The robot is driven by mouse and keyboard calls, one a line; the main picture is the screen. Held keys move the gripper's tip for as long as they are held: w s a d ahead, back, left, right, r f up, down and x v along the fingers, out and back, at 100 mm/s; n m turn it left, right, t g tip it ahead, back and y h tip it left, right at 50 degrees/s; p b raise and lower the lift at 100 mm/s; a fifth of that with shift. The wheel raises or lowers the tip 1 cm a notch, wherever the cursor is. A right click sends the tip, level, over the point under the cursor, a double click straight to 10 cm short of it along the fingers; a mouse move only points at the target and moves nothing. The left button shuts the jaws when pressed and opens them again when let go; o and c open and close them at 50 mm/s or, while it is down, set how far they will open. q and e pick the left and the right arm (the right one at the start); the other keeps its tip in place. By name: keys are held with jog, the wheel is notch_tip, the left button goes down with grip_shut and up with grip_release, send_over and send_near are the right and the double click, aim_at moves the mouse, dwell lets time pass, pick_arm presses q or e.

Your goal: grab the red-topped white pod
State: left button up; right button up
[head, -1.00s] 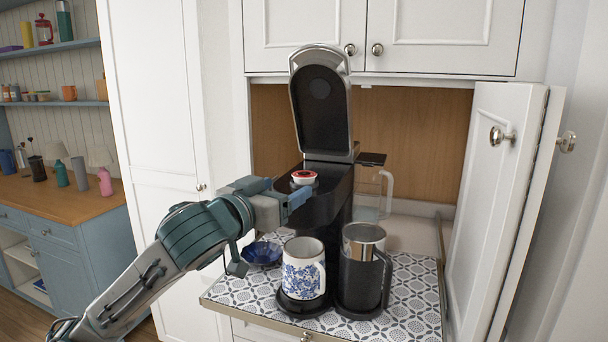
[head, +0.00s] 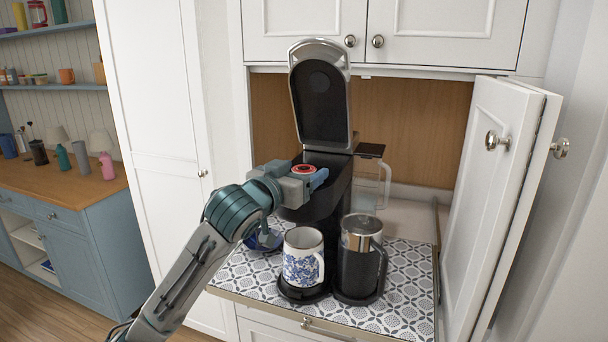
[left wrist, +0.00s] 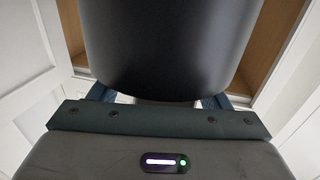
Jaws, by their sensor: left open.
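The red-topped white pod (head: 303,168) sits at the open top of the black coffee machine (head: 325,208), whose lid (head: 320,95) stands raised. In the head view mostly its red top shows; its white side is largely hidden behind my left gripper (head: 318,180). That gripper is open, at the height of the pod and just in front of it. I cannot tell whether the fingers are around the pod. In the left wrist view the dark machine body (left wrist: 170,45) fills the middle between the blue fingers, and the pod does not show. My right gripper is not in view.
A blue-patterned white mug (head: 303,258) stands on the machine's base, with a French press (head: 360,262) to its right. A blue bowl (head: 262,240) is partly hidden behind my arm. A glass pitcher (head: 371,182) stands behind. An open cabinet door (head: 500,190) bounds the right.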

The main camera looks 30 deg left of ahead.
pick_arm(q)
jog(key=c, duration=1.1)
jog(key=shift+o, duration=0.2)
jog(key=shift+r, duration=0.1)
